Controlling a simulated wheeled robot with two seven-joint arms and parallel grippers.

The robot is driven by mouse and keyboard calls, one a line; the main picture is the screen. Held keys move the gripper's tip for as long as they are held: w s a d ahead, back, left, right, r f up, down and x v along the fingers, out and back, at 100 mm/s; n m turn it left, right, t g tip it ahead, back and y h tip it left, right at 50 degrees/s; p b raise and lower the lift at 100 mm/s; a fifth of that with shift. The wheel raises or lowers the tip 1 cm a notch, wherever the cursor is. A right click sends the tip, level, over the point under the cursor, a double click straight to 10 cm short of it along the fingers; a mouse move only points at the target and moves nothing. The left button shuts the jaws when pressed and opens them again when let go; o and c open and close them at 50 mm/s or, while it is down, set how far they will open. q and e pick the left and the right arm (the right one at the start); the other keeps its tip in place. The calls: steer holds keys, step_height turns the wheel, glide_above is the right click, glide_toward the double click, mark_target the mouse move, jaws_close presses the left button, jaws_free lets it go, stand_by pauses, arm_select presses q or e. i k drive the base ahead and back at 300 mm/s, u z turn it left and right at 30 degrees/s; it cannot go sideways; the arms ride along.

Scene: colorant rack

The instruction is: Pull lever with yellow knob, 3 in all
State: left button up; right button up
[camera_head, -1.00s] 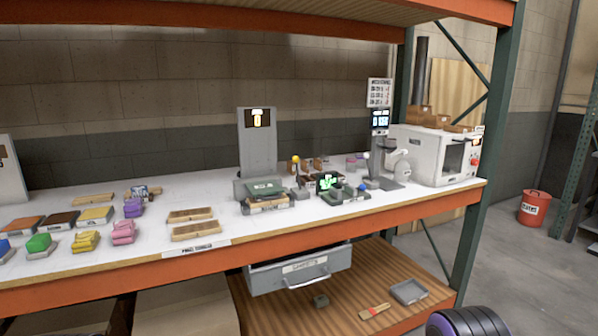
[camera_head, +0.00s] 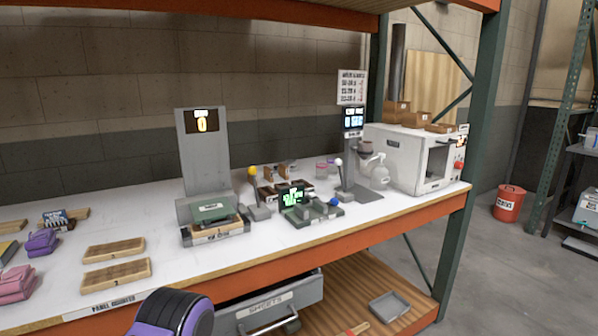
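The lever with the yellow knob (camera_head: 252,172) stands upright on a small grey base, just right of a grey machine (camera_head: 203,152) whose dark screen shows a yellow digit that looks like 0. A green block on a wooden piece (camera_head: 213,212) sits at the front of that machine. A lever with a white knob (camera_head: 339,163) and a blue knob (camera_head: 334,201) stand further right. A black and purple rounded part of my arm (camera_head: 172,313) shows at the bottom, well in front of the lever. Neither gripper's fingers are in view.
A green-screened device (camera_head: 293,197) sits right of the yellow-knob lever. A white box machine (camera_head: 408,157) stands at the bench's right end. Wooden boards (camera_head: 116,272) lie at the front left. A drawer (camera_head: 266,309) hangs below the orange front beam. A red bucket (camera_head: 509,204) stands on the floor.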

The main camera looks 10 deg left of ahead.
mark_target(252, 171)
steer(key=u, duration=0.3)
steer(key=i, duration=1.05)
steer(key=u, duration=0.65)
steer(key=k, duration=1)
steer(key=u, duration=1.05)
steer(key=i, duration=0.9)
steer(key=z, duration=2.3)
